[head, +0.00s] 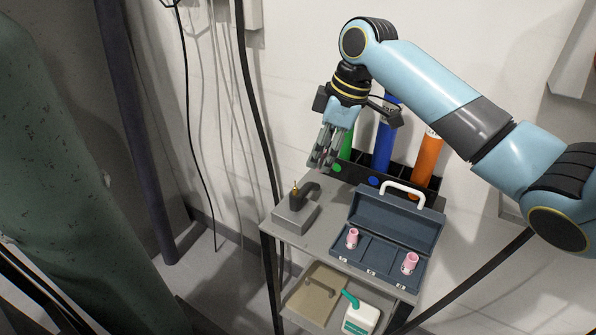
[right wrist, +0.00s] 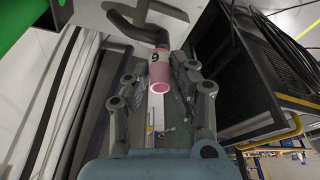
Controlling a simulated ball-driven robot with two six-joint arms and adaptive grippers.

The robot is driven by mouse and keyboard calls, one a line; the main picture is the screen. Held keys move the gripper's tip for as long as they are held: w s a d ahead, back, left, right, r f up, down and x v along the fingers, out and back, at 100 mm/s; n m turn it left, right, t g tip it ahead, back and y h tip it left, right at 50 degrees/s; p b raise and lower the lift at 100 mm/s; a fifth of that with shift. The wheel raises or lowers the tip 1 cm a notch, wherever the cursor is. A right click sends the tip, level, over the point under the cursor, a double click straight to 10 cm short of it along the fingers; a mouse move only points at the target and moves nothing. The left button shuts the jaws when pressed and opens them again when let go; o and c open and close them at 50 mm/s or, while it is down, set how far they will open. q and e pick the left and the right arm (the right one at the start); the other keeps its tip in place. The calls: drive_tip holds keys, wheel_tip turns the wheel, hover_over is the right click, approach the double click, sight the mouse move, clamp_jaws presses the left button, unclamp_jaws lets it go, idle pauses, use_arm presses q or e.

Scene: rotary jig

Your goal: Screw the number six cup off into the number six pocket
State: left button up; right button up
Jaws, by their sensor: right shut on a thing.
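My right gripper (head: 322,160) is shut on a pink cup (right wrist: 160,68), which shows between the fingers in the right wrist view. A dark numeral is on its side, partly turned away; I cannot tell for certain which. In the head view the fingers hide the cup, above and behind the grey jig (head: 294,220). The jig carries a dark curved neck (head: 311,188) with a bare brass tip (head: 295,188). The open blue-grey case (head: 385,272) holds a pink cup (head: 351,239) in its left pocket and another pink cup (head: 410,263) in its right pocket. The middle pocket looks empty. My left gripper is out of view.
A black rack (head: 356,172) with green, blue (head: 385,140) and orange (head: 427,160) tubes stands behind the case, close to my right gripper. The case's raised lid has a white handle (head: 403,188). A lower shelf holds a white and teal container (head: 358,317).

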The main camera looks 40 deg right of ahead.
drive_tip(key=s+d+r+n+g+y+b, duration=0.1)
drive_tip(key=s+d+r+n+g+b, duration=0.1)
drive_tip(key=n, duration=0.9)
drive_tip(key=s+d+r+b, duration=0.1)
drive_tip(key=s+d+b, duration=0.1)
drive_tip(key=d, duration=0.1)
drive_tip(key=shift+r+g, duration=0.4)
drive_tip(key=shift+s+r, duration=0.1)
drive_tip(key=shift+r, duration=0.05)
wheel_tip(320, 180, up, 5)
drive_tip(key=p, duration=0.5)
idle(0.4)
